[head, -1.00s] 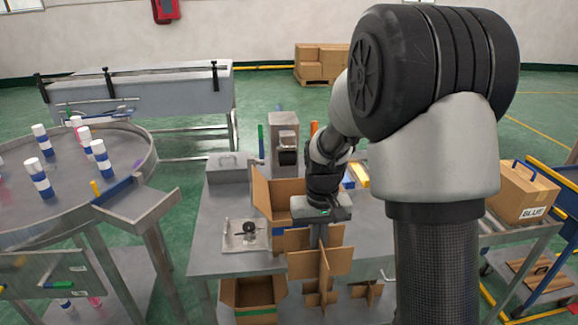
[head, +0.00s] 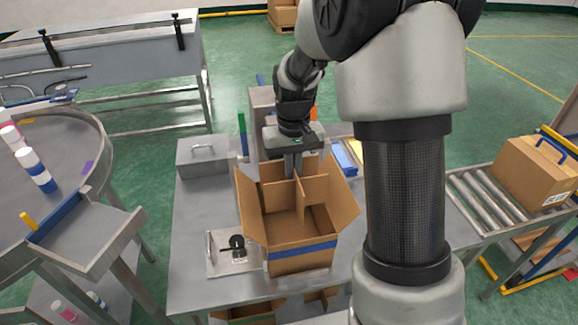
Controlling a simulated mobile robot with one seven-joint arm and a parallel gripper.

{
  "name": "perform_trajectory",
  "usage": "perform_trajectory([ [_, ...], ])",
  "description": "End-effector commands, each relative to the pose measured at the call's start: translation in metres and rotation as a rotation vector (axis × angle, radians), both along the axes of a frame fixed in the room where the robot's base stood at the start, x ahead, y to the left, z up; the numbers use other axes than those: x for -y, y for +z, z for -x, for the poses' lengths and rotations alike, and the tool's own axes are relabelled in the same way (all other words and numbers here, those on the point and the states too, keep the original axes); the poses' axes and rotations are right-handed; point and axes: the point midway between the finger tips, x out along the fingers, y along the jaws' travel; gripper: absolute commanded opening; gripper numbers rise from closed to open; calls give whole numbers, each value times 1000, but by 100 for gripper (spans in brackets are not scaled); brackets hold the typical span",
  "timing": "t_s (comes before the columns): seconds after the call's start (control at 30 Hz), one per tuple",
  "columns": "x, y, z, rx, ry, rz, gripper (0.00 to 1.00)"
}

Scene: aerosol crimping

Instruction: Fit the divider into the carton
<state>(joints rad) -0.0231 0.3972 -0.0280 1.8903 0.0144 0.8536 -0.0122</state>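The carton (head: 303,261) stands open on the grey workbench, flaps spread outward, with a blue band around its lower front. My gripper (head: 293,172) is over the carton's back part, pointing down. It is shut on the cardboard divider (head: 312,188), whose crossed panels show at the back of the carton opening. The divider's lower part seems to be inside the carton walls; whether it touches the bottom I cannot tell. The front part of the carton's inside looks empty.
A grey metal box (head: 203,157) stands at the back left of the bench. A small fixture plate (head: 222,262) lies left of the carton. Another cardboard divider (head: 322,298) is low at the front. A roller conveyor (head: 480,205) with a closed carton (head: 538,172) is at right.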

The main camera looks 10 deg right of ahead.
Motion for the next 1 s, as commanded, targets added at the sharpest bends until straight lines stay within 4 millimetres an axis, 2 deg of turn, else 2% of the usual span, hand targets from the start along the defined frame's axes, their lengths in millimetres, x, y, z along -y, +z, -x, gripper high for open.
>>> perform_trajectory([
  [1.0,0,-99,1,-2,0,0,0],
])
